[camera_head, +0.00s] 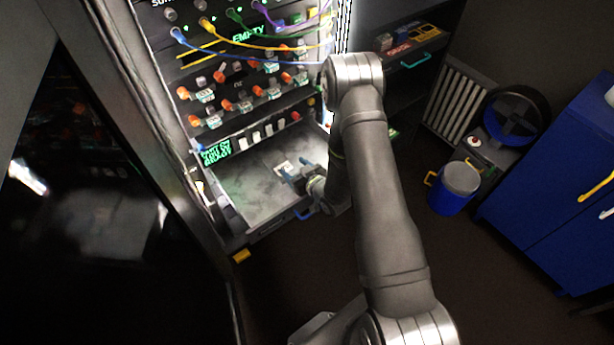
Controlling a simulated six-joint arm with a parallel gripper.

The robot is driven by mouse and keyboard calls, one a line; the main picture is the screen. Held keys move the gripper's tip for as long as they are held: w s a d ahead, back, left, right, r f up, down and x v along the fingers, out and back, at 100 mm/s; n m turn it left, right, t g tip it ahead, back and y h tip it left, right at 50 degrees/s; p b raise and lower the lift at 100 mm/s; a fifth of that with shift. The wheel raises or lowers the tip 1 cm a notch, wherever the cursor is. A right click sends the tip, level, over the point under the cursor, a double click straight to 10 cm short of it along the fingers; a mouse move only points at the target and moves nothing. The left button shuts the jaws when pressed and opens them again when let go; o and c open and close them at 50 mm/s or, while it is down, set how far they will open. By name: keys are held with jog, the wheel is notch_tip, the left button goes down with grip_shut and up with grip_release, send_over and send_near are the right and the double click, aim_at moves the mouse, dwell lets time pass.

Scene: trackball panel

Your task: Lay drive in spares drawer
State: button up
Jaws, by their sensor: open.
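A pulled-out drawer (245,197) with a pale, mostly bare floor stands open low in the panel rack. I cannot read a label that names it as the spares drawer. A small whitish piece (283,167), possibly the drive, lies on the drawer floor. My gripper (295,174) is open, with its bluish fingers low over the right part of the drawer, close beside the whitish piece. Whether they touch it is too small to tell. My arm and wrist hide the drawer's right side.
Above the drawer are a green-lit display (215,151), rows of orange knobs and several patch cables (265,62). A blue bucket (455,188) and blue cabinet (550,185) stand at right. The dark floor in front is clear.

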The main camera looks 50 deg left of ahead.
jog(key=v, duration=1.7)
jog(key=shift+a, duration=0.1)
jog(key=f+x, duration=0.2)
jog(key=x, duration=0.9)
jog(key=shift+d+h, duration=0.3)
